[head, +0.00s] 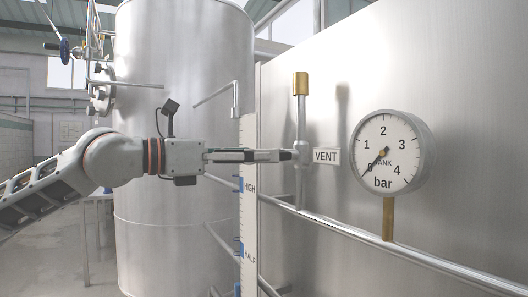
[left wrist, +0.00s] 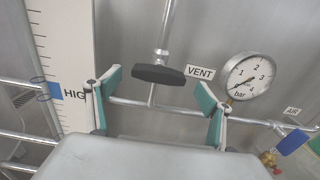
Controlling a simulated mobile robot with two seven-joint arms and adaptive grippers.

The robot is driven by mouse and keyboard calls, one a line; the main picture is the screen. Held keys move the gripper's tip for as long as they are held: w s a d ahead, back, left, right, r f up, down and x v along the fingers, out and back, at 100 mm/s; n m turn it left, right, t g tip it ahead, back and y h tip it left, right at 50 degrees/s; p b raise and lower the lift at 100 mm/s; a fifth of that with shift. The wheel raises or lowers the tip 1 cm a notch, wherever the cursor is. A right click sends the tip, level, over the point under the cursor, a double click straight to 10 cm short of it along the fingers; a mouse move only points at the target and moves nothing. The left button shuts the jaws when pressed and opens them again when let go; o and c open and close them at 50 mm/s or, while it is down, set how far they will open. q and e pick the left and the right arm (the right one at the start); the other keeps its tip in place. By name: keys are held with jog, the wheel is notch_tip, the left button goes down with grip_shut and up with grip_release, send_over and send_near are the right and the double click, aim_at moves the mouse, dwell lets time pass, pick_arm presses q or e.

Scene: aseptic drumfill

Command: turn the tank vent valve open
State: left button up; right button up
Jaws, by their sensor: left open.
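The tank vent valve shows in the left wrist view as a black bar handle (left wrist: 158,74) on a thin vertical pipe, lying roughly crosswise to it. In the head view the valve's pipe (head: 301,118) rises to a brass cap, beside the VENT label (head: 326,156). My left gripper (head: 288,155) reaches in from the left to the valve, its fingertips hiding most of the handle there. In the left wrist view my left gripper (left wrist: 160,92) is open, its green-padded fingers on either side of the handle with gaps. My right gripper is not in view.
A round pressure gauge (head: 383,152) on a brass stem stands right of the valve, its needle near 0. A white level scale (head: 249,200) stands left of it. A metal rail (head: 400,249) runs below. A large steel tank (head: 180,70) is behind my arm.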

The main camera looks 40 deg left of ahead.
pick_arm(q)
jog(key=shift+p+x, duration=1.55)
jog(key=shift+p, duration=1.15)
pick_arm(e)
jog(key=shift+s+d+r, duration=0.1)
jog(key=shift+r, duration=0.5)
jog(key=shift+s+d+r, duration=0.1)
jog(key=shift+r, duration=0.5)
pick_arm(q)
jog(key=c, duration=1.1)
